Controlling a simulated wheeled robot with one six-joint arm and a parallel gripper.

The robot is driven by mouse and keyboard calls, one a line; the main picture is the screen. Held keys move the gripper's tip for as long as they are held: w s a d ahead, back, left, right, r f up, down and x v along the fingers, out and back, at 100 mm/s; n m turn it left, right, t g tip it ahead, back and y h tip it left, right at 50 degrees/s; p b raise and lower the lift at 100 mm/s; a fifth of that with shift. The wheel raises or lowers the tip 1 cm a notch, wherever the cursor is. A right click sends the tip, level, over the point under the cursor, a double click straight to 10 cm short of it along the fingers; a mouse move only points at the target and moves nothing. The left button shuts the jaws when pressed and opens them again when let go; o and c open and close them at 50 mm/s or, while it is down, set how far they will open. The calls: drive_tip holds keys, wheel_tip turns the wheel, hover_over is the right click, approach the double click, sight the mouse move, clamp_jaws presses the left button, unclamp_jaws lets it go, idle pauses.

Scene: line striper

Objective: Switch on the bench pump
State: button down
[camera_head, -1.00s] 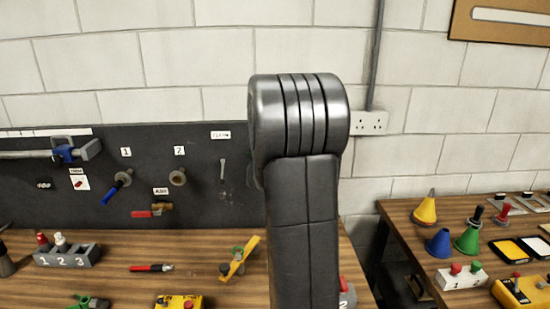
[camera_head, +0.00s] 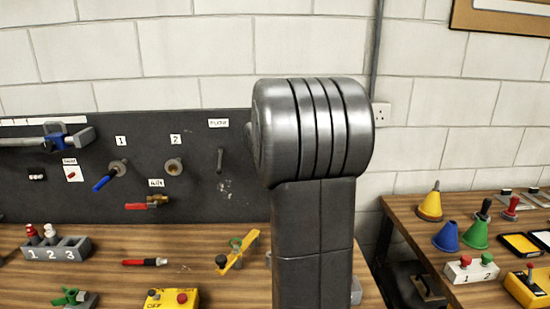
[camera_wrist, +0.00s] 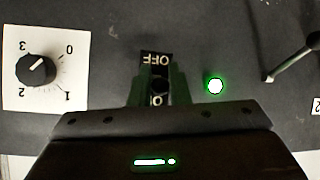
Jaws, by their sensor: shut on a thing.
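In the wrist view, my gripper (camera_wrist: 158,92) reaches up from the bottom edge with its two dark green-tinted fingers. They are shut on a small black switch toggle (camera_wrist: 159,86) on the dark panel. An upside-down OFF label (camera_wrist: 157,58) shows just above the toggle. A second label between the fingers is mostly hidden; only a round letter shows. A round lamp (camera_wrist: 215,85) to the right of the fingers is lit green. In the head view, my arm hides my gripper and this switch.
A black dial (camera_wrist: 37,69) on a white scale is left of my gripper; a grey lever (camera_wrist: 292,60) is at right. The dark board (camera_head: 60,205) carries valves, including a blue-handled one (camera_head: 108,178). A yellow button box (camera_head: 172,301) stands on the bench. Another bench (camera_head: 400,215) stands right.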

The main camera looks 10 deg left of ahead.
drive_tip(key=shift+w+r+g+h+p, duration=0.15)
drive_tip(key=shift+r+g+h+p, duration=0.55)
drive_tip(key=shift+p, duration=2.4)
drive_tip(key=shift+r+g+p, duration=0.3)
drive_tip(key=shift+g+p, duration=0.4)
drive_tip(key=shift+p, duration=0.15)
drive_tip(key=shift+w+g+p, duration=0.1)
drive_tip(key=shift+g+p, duration=0.3)
drive_tip(key=shift+p, duration=0.3)
drive_tip(key=c, duration=1.4)
unclamp_jaws()
drive_tip(key=shift+f, duration=0.2)
drive_tip(key=b+v, duration=0.3)
drive_tip(key=v, duration=1.1)
drive_tip(key=shift+f, duration=0.15)
